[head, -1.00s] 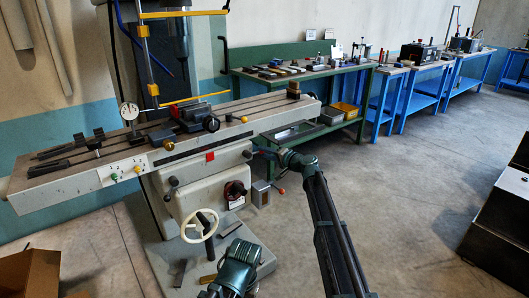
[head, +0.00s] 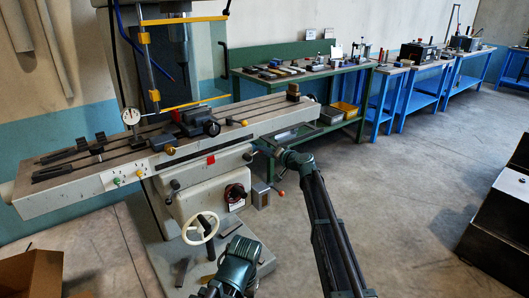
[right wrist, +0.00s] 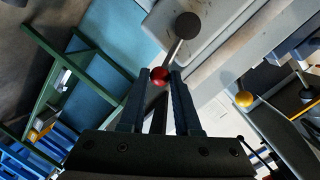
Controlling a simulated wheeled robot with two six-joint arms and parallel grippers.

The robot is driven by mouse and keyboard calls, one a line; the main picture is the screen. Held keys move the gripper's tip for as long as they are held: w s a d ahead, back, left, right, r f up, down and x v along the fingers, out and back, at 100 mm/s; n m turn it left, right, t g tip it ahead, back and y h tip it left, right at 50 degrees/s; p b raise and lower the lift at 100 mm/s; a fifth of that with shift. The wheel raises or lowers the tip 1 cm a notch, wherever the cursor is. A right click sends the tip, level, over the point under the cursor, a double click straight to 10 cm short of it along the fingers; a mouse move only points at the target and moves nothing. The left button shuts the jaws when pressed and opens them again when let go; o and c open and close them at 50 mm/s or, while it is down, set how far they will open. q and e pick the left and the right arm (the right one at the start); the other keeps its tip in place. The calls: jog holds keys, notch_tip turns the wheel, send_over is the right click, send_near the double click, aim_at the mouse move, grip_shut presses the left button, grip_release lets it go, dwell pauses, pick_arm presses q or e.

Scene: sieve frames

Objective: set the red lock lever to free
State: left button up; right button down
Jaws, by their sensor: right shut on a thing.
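The red lock lever shows in the right wrist view as a red ball (right wrist: 159,75) on a thin metal rod, which runs up and right to a dark round hub (right wrist: 187,25) on the pale machine body. My right gripper (right wrist: 160,77) is shut on the red ball, with a finger on each side. In the head view my right gripper (head: 262,149) is at the machine's front, below the right part of the long slotted table. There the ball is hidden behind the gripper.
The machine table (head: 80,190) carries a vise (head: 195,120) and a dial gauge (head: 130,116). A yellow knob (right wrist: 243,99) is right of the lever in the wrist view. A white handwheel (head: 200,228) is below.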

jog(key=c, duration=0.9)
grip_release()
jog(key=p+v, duration=0.2)
jog(key=v, duration=1.2)
jog(key=s+a+n+g+h+p, duration=0.1)
jog(key=s+a+n+g+p, duration=0.25)
jog(key=s+a+p, duration=0.45)
jog(key=s+a+n+g+h+p, duration=0.1)
jog(key=s+a+n+g+p, duration=0.25)
jog(key=s, duration=0.95)
jog(key=s+d+r+g+h+p, duration=0.1)
jog(key=s+d+g+h+p, duration=0.1)
jog(key=s, duration=0.8)
jog(key=s+d+r+g+h+p, duration=0.1)
jog(key=s+d+g+h+p, duration=0.2)
jog(key=s, duration=0.7)
jog(key=d+h+p, duration=0.2)
jog(key=h+p, duration=0.1)
jog(key=h, duration=0.1)
jog(key=shift+s+g+h+p, duration=0.3)
jog(key=shift+s+p, duration=0.1)
